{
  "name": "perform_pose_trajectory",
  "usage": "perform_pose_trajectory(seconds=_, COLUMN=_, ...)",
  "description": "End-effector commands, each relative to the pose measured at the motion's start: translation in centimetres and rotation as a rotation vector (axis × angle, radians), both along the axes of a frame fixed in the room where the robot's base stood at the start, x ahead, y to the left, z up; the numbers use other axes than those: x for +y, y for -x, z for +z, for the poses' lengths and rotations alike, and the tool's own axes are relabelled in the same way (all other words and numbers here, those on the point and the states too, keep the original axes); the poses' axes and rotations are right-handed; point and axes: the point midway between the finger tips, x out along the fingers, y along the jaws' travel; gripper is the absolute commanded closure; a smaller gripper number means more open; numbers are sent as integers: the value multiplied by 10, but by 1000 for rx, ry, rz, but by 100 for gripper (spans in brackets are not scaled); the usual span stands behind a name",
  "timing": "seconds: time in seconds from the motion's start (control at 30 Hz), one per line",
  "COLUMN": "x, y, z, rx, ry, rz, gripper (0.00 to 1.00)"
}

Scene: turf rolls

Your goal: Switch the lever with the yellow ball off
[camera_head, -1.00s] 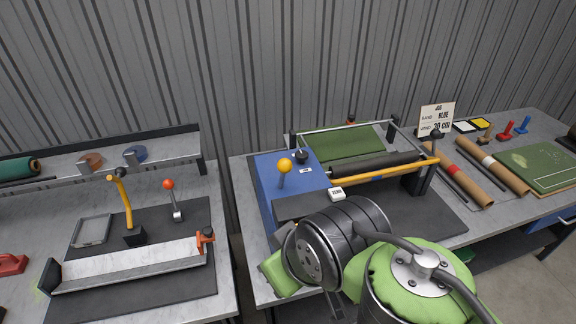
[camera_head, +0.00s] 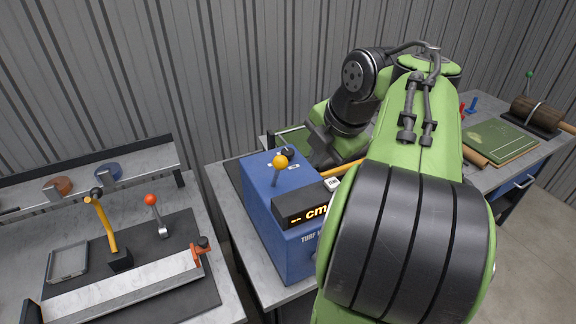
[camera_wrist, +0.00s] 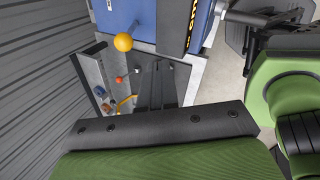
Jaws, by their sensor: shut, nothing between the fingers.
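The lever with the yellow ball (camera_head: 280,162) stands on top of a blue machine box (camera_head: 257,200), its stalk leaning slightly right and its ball up. In the wrist view the yellow ball (camera_wrist: 123,42) is at upper left, beside the blue box (camera_wrist: 116,14). My gripper (camera_wrist: 157,68) points away from the wrist camera, its dark fingers shut and empty, to the lower right of the ball in that view. In the head view my gripper (camera_head: 320,148) is just right of the ball, partly hidden by my arm. No contact with the lever is visible.
The left bench holds a red-ball lever (camera_head: 151,200) and a yellow-handled lever (camera_head: 100,225). A corrugated wall (camera_head: 200,70) stands behind the benches.

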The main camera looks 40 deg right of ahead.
Motion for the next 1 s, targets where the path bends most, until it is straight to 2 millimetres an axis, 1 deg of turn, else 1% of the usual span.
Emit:
perform_pose_trajectory(seconds=0.07, x=0, y=-2, z=-4, rx=-1, ry=0, rz=1, gripper=100)
perform_pose_trajectory(seconds=0.17, x=0, y=-8, z=-19, rx=0, ry=-3, rz=0, gripper=100)
perform_pose_trajectory(seconds=0.4, x=-3, y=-31, z=-67, rx=1, ry=-4, rz=1, gripper=100)
perform_pose_trajectory(seconds=0.57, x=-5, y=-46, z=-96, rx=2, ry=-4, rz=2, gripper=100)
perform_pose_trajectory(seconds=0.6, x=-6, y=-56, z=-88, rx=0, ry=-1, rz=4, gripper=100)
perform_pose_trajectory(seconds=0.73, x=-9, y=-74, z=-83, rx=0, ry=0, rz=2, gripper=100)
perform_pose_trajectory(seconds=0.83, x=-10, y=-81, z=-82, rx=-1, ry=-1, rz=0, gripper=100)
perform_pose_trajectory(seconds=1.0, x=-10, y=-83, z=-83, rx=-1, ry=0, rz=-1, gripper=100)
